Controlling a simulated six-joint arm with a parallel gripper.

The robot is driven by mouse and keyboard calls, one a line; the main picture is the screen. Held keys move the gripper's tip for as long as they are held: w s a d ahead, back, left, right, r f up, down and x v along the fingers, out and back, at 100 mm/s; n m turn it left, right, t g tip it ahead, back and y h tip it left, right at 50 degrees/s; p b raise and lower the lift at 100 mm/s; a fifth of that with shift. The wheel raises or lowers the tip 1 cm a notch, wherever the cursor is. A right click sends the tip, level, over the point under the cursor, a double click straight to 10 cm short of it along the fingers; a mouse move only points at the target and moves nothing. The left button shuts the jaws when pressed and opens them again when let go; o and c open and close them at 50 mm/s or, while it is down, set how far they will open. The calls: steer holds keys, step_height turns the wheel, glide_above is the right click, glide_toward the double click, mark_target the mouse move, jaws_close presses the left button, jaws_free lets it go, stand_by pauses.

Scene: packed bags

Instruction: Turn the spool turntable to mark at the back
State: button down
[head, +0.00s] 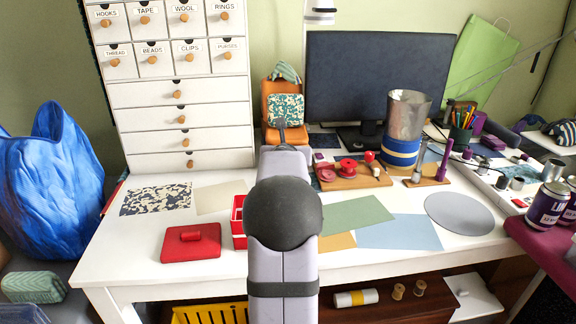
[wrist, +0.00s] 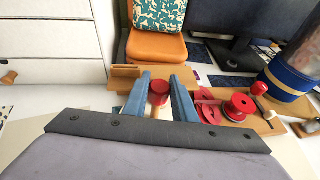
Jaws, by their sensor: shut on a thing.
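In the wrist view my gripper's (wrist: 162,80) two blue fingers stand on either side of a small red knob (wrist: 160,88) with a pale wooden part below it. The gripper is shut on this knob. A wooden piece (wrist: 148,73) with a raised block on its left lies just behind the fingertips. I cannot tell whether the knob belongs to the spool turntable, and no mark is clear. In the head view my arm hides the gripper and the knob.
To the right, a wooden board (head: 350,181) carries red spools (head: 348,166) and a red-topped peg (head: 369,156). A blue-banded metal can (head: 404,125) stands behind it. An orange chair-shaped stand (wrist: 156,49) is behind the fingers. White drawers (head: 182,120) rise at left.

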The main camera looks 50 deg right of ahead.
steer(key=shift+s+f+n+t+y+b, duration=0.15)
steer(key=shift+n+t+y+b, duration=0.7)
steer(key=shift+b, duration=3.1)
steer(key=shift+d+n+t+y+b, duration=0.1)
steer(key=shift+n+t+y+b, duration=0.4)
steer(key=shift+n+b, duration=0.3)
steer(key=shift+n+t+y+b, duration=0.35)
steer(key=shift+n+t+y, duration=0.2)
steer(key=shift+n+y, duration=0.15)
steer(key=c, duration=1.5)
jaws_free()
steer(key=shift+o, duration=0.2)
steer(key=shift+r, duration=0.2)
steer(key=v, duration=0.7)
steer(key=shift+a, duration=0.25)
